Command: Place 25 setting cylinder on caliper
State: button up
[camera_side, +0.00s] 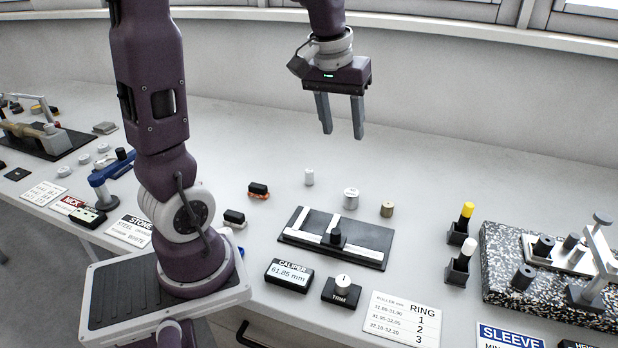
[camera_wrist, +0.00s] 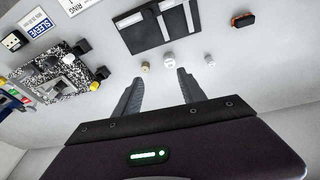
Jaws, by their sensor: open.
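The caliper (camera_side: 310,243) is a flat black plate with white strips and a black knob, lying on the table; in the wrist view it is at the top (camera_wrist: 143,33). Behind it stand three upright cylinders: a slim white one (camera_side: 309,178), a wider silver-white one (camera_side: 351,198) and a brass-coloured one (camera_side: 387,209). No size mark on them is readable, so I cannot tell which is the 25. In the wrist view the silver-white one (camera_wrist: 169,59) is between the brass one (camera_wrist: 146,67) and the slim one (camera_wrist: 210,59). My gripper (camera_side: 343,134) is open and empty, well above the cylinders.
The caliper display (camera_side: 289,275) reads 61.85 mm, beside a trim knob (camera_side: 342,288). A ring chart (camera_side: 403,318) lies in front. Black holders with yellow-topped (camera_side: 466,211) and white-topped (camera_side: 468,247) pins stand right, near a speckled block (camera_side: 500,262). Two small black-topped blocks (camera_side: 258,190) (camera_side: 235,217) sit left.

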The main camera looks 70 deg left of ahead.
jog(key=w+a+f+n+g, duration=0.2)
jog(key=w+a+f+n, duration=0.2)
jog(key=a+f, duration=0.7)
jog(key=n, duration=0.2)
send_over(309, 170)
jog(key=shift+h, duration=0.4)
jog(key=f, duration=0.5)
jog(key=shift+w+d, duration=0.15)
jog(key=shift+w, duration=0.25)
jog(key=shift+s+a+f+n+g, duration=0.15)
jog(key=shift+a+f+n, duration=0.1)
jog(key=shift+f, duration=0.35)
jog(key=shift+s+a+f+n+g, duration=0.15)
jog(key=shift+a+f+n, duration=0.1)
jog(key=shift+f, duration=0.35)
jog(key=f, duration=0.4)
jog(key=d+f, duration=0.1)
jog(key=shift+s+f, duration=0.1)
jog(key=shift+f, duration=0.3)
grip_shut()
